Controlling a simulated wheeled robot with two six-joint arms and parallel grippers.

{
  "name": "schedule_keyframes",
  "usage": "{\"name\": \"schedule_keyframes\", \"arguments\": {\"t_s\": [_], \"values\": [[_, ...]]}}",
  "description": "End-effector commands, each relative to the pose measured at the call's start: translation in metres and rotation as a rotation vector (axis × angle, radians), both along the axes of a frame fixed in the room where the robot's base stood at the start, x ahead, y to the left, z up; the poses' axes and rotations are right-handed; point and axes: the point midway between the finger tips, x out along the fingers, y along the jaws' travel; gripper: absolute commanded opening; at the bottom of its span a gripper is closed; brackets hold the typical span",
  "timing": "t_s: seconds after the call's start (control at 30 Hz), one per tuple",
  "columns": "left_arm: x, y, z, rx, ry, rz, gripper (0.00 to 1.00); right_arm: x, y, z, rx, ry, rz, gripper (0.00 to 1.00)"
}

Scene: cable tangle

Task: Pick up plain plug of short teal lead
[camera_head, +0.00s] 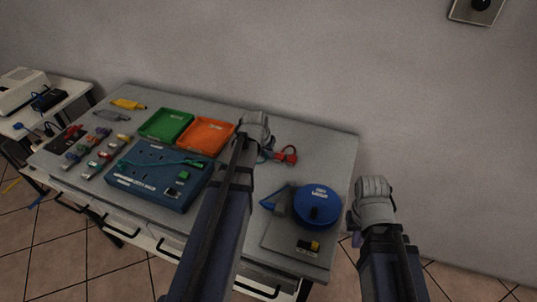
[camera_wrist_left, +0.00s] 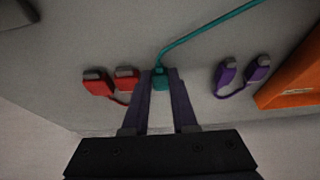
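A teal plug (camera_wrist_left: 161,80) sits between the fingertips of my left gripper (camera_wrist_left: 162,88) in the left wrist view. The fingers lie close against both sides, so the gripper appears shut on it. Its teal lead (camera_wrist_left: 205,30) runs away to the upper right. In the head view my left gripper (camera_head: 257,128) is over the back of the table, and its arm hides the plug. The teal lead (camera_head: 150,164) shows there across the blue box (camera_head: 150,189). My right gripper (camera_head: 373,192) is off the table's right edge; its fingers are not clear.
Red connectors (camera_wrist_left: 112,82) lie left of the plug and purple ones (camera_wrist_left: 242,72) lie right. An orange tray (camera_head: 207,123) and green tray (camera_head: 165,111) stand left of my left gripper. A blue reel (camera_head: 318,191) and a black-yellow block (camera_head: 309,246) are at the table's right.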

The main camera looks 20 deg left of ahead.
Motion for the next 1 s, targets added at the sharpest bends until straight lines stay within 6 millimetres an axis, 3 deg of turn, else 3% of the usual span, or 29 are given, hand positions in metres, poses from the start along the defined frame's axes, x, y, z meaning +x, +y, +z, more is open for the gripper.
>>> {"name": "schedule_keyframes", "arguments": {"t_s": [0.13,0.77,1.0], "values": [[0.0,0.0,0.0,0.0,0.0,0.0,0.0,0.0,0.0,0.0,0.0,0.0,0.0,0.0],[0.0,0.0,0.001,0.0,0.0,0.0,0.0,0.0,0.0,0.001,0.0,0.0,0.0,0.0],[0.0,0.0,0.016,0.0,0.0,0.0,0.0,0.0,0.0,0.017,0.0,0.0,0.0,0.0]]}}
